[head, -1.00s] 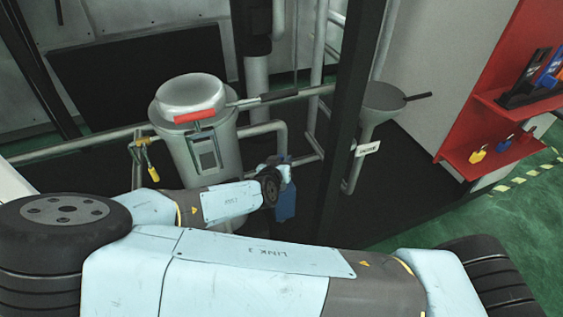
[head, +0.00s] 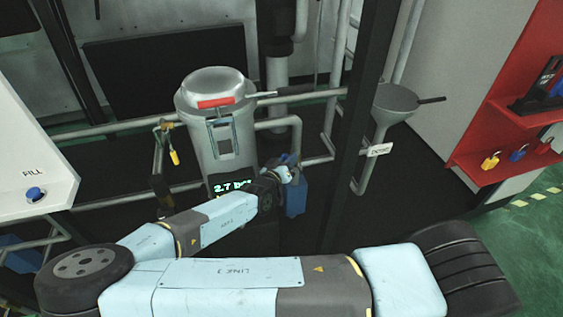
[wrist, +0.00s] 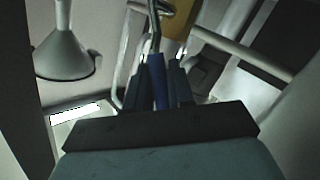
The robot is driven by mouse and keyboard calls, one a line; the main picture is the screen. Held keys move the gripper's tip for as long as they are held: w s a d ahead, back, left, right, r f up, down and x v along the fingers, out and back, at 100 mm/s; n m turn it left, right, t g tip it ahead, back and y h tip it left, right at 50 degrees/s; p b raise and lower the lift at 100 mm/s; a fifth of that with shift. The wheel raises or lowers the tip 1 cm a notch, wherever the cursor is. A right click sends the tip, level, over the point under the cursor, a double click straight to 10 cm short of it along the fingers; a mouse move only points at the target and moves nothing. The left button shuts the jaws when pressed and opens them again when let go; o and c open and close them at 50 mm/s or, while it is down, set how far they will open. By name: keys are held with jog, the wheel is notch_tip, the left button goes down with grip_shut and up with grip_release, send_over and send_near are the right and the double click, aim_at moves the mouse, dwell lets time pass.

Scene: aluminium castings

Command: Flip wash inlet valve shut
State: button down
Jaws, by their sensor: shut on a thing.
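In the wrist view my gripper (wrist: 160,90) is shut on a blue lever grip (wrist: 159,92). A thin metal stem runs up from the grip towards a brass-coloured valve body (wrist: 181,16) at the top edge. In the head view my gripper (head: 288,168) is small, beside the lower right of a grey vessel (head: 229,138). A blue block (head: 296,198) shows just below it; I cannot tell whether it is the same lever. The lever's exact angle to its pipe is unclear.
A dark upright post (head: 358,130) stands right of my gripper, with a grey funnel (head: 393,100) beyond it. A pressure display (head: 231,185) reads about 2.7 bar. A FILL panel (head: 33,170) is at left. Pipes cross behind the vessel. A red rack (head: 500,130) with padlocks stands at right.

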jog(key=shift+a+f, duration=0.1)
jog(key=shift+f, duration=0.05)
jog(key=c, duration=1.1)
grip_release()
jog(key=shift+w, duration=0.15)
